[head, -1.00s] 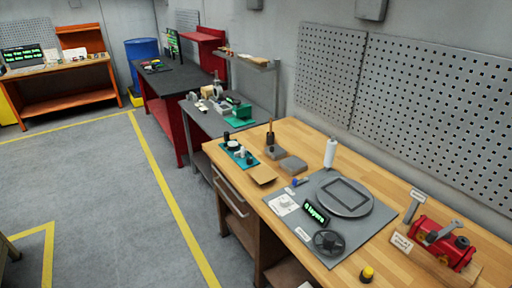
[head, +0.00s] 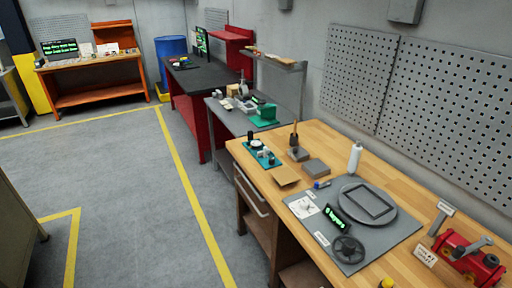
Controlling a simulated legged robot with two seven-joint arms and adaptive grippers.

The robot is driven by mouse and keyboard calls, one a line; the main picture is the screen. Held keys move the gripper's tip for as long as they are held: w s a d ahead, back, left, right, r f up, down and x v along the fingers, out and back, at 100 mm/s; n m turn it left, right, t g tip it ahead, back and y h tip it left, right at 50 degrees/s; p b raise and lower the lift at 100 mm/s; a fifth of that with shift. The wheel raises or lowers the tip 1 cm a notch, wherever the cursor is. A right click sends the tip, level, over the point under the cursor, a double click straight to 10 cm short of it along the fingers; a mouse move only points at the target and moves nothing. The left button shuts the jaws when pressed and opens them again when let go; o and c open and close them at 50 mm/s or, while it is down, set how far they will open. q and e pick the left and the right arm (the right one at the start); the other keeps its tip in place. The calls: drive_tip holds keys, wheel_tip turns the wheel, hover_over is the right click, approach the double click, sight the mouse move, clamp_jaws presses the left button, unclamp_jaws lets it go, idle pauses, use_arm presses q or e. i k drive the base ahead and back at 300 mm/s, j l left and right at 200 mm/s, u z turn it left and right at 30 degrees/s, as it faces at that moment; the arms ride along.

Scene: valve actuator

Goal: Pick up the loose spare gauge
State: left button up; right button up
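No gripper of mine shows in the head view. I cannot pick out the spare gauge for certain. Several small round black and white parts (head: 261,152) sit on a teal mat (head: 249,149) on the wooden bench, too small to tell which is a gauge.
The wooden bench (head: 325,140) also holds a black handwheel (head: 347,249), a round grey turntable (head: 388,213), a small display (head: 337,215) and a white bottle (head: 355,158). A grey bench (head: 222,113) and a black-topped bench (head: 196,79) stand beyond. Open floor (head: 120,190) lies to the left.

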sight(256, 145)
drive_tip(key=i+j, duration=0.4)
drive_tip(key=i, duration=0.2)
drive_tip(key=i+j, duration=0.35)
drive_tip(key=i, duration=0.25)
